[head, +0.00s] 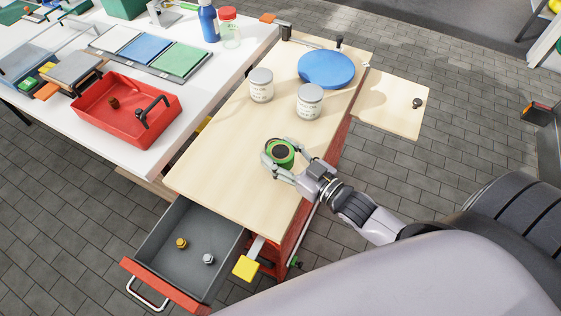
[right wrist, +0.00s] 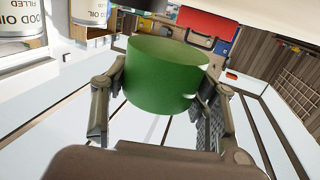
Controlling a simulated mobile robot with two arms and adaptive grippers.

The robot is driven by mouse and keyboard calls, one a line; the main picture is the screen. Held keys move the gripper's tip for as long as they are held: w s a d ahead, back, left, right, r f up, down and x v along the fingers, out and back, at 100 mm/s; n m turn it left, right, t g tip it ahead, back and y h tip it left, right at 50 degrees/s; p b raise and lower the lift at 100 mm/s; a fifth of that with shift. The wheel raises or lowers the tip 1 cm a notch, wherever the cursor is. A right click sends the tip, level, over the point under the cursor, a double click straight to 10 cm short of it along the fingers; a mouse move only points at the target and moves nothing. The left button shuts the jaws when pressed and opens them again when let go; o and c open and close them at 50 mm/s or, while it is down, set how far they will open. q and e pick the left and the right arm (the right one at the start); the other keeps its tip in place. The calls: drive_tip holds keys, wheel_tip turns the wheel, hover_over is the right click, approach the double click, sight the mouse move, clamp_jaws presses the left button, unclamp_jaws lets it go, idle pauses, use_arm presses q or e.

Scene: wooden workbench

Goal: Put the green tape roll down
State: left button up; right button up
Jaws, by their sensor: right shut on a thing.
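The green tape roll (head: 281,153) has a dark centre and is over the front part of the wooden workbench top (head: 225,160). My right gripper (head: 277,160) is shut on it, with one finger on each side. In the right wrist view the roll (right wrist: 165,75) fills the space between the fingers (right wrist: 160,105). I cannot tell whether the roll touches the bench top or is held just above it. My left gripper is not in view.
Two wood oil cans (head: 261,85) (head: 309,101) and a blue disc (head: 326,69) stand farther back on the bench. An open drawer (head: 190,245) holds two small knobs. A white table with a red tray (head: 127,108) is at left. Bench space left of the roll is clear.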

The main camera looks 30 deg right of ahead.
sight(281, 163)
drive_tip(key=shift+f, duration=1.85)
drive_tip(key=shift+f+b, duration=0.15)
drive_tip(key=shift+b, duration=0.15)
drive_tip(key=o, duration=1.2)
